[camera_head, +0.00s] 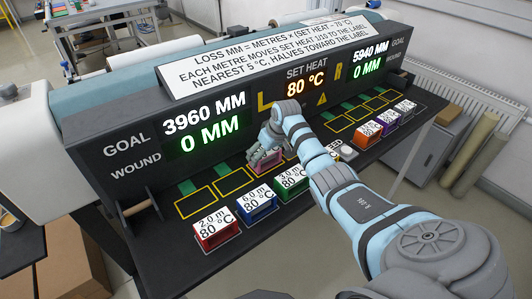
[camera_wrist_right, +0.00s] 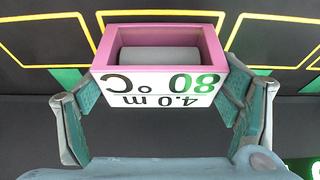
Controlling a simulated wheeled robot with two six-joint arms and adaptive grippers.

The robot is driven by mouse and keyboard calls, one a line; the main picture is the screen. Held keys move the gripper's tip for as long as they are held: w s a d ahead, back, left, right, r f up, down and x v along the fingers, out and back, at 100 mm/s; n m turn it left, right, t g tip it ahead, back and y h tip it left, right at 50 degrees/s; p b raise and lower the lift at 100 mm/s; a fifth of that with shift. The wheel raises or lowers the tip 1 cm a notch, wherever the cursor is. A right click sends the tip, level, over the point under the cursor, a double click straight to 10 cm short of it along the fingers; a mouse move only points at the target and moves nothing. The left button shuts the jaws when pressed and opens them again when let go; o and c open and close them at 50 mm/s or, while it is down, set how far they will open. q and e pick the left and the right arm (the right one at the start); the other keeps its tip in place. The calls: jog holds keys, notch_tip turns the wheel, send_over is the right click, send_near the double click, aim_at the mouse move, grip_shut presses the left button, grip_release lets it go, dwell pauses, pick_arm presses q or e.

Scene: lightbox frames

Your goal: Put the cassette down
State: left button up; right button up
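A pink-framed cassette (camera_wrist_right: 213,48) with a white label "4.0 m 80 °C" and a grey roll inside sits between the fingers of my right gripper (camera_wrist_right: 163,88) in the wrist view. Both finger pads press against its sides. A yellow outline on the dark shelf shows around and behind it; I cannot tell whether it touches the shelf. In the head view my right gripper (camera_head: 264,160) is over the left row of yellow outlines and mostly hides the cassette. My left gripper is not in view.
Red (camera_head: 216,230), blue (camera_head: 257,206) and green (camera_head: 291,181) cassettes stand along the front left. Orange (camera_head: 367,136) and purple (camera_head: 386,121) ones stand at the right. Bare outlines (camera_head: 195,201) lie left of the gripper. The display panel (camera_head: 110,140) rises behind the shelf.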

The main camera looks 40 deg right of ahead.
jog(key=o, duration=0.4)
jog(key=p+v, duration=0.2)
jog(key=v, duration=1)
jog(key=shift+w+r+p, duration=0.1)
jog(key=shift+r+p, duration=0.05)
jog(key=shift+p, duration=0.15)
jog(key=shift+a, duration=0.1)
